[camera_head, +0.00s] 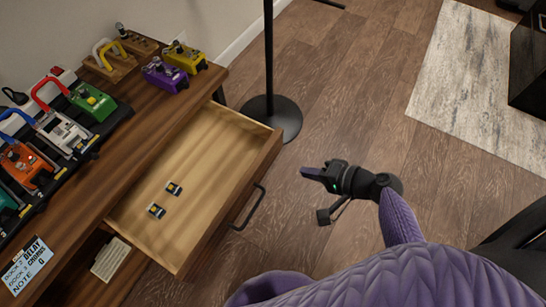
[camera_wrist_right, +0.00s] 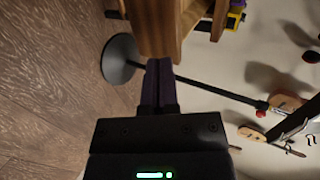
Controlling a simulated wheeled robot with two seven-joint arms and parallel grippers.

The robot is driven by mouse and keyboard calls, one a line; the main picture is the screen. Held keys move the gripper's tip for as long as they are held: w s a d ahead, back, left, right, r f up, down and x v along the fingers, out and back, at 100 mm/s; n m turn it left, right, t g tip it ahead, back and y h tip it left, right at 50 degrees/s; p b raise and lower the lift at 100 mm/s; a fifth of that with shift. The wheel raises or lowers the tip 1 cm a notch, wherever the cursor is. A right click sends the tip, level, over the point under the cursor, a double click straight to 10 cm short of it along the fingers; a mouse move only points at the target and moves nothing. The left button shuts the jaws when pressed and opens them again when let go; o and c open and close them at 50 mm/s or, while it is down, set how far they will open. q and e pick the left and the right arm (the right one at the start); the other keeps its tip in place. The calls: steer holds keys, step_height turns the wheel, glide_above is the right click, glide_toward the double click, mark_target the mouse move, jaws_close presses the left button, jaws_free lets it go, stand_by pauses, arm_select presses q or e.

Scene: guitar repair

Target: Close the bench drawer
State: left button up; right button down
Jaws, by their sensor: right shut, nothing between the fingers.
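The wooden bench drawer (camera_head: 205,165) is pulled well out of the bench (camera_head: 150,115) in the head view. Its dark handle (camera_head: 249,208) is on the front face. Two small dark and yellow items (camera_head: 165,200) lie inside. My right gripper (camera_head: 306,173) is shut and empty, to the right of the drawer front and apart from it in the head view. In the right wrist view, the shut fingers (camera_wrist_right: 158,68) point toward a wooden edge (camera_wrist_right: 158,30), likely the drawer; whether they touch it is unclear. My left gripper is not in view.
Colourful effect pedals (camera_head: 95,100) and cables sit on the bench top. A black stand with a round base (camera_head: 271,117) stands behind the drawer's far corner. A pale rug (camera_head: 480,75) lies at the upper right. Wood floor (camera_head: 350,95) is open around my right gripper.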

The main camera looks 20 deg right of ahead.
mark_target(264, 160)
steer(key=b+x, duration=0.1)
steer(key=x, duration=0.2)
steer(key=r+b+x, duration=0.1)
steer(key=x, duration=0.2)
steer(key=b+x, duration=0.1)
steer(key=x, duration=0.2)
steer(key=shift+w+a+b, duration=0.4)
steer(key=shift+w+a, duration=0.05)
steer(key=shift+w, duration=0.1)
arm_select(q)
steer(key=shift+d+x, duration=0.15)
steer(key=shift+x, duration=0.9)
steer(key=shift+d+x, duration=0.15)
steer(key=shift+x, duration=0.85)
arm_select(e)
steer(key=shift+w+a+r, duration=0.1)
steer(key=shift+w, duration=0.05)
